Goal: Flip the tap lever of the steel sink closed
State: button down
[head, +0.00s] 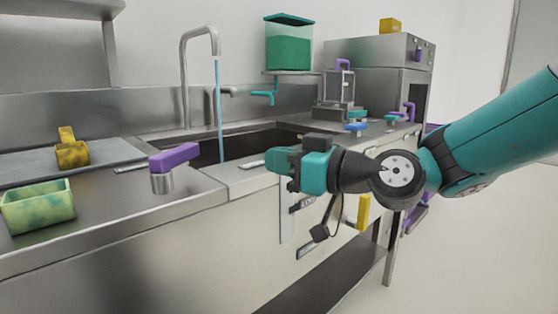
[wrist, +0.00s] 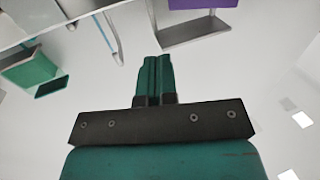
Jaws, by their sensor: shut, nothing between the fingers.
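The steel sink (head: 213,177) is set in the counter, with a dark basin. Its tall curved steel tap (head: 184,75) has a thin blue water stream (head: 219,110) falling from the spout into the basin. A purple lever (head: 174,156) lies roughly level on a short steel post (head: 162,183) at the basin's front left; it looks like the tap lever. My gripper (head: 271,160) is in front of the sink's front edge, to the right of the lever and apart from it. In the wrist view its teal fingers (wrist: 158,78) are together and empty.
A green open box (head: 38,208) and a yellow item (head: 71,151) stand on the left. A green container (head: 289,45) is on a shelf behind the sink. Steel appliances (head: 375,60) and small coloured handles are at right. The space between gripper and lever looks clear.

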jog(key=s+d+f+m+g+h, duration=0.1)
jog(key=s+d+f+g+h, duration=0.2)
jog(key=s, duration=0.5)
jog(key=s+d+f+m+g+h, duration=0.2)
jog(key=s+d+f+g+h, duration=0.1)
jog(key=s+d, duration=0.4)
jog(key=s+d+f+m+g+h, duration=0.2)
jog(key=s+d+f+g+h, duration=0.1)
jog(key=s+d+f+h, duration=0.2)
jog(key=s+f, duration=0.2)
jog(key=s, duration=0.2)
jog(key=shift+d, duration=0.35)
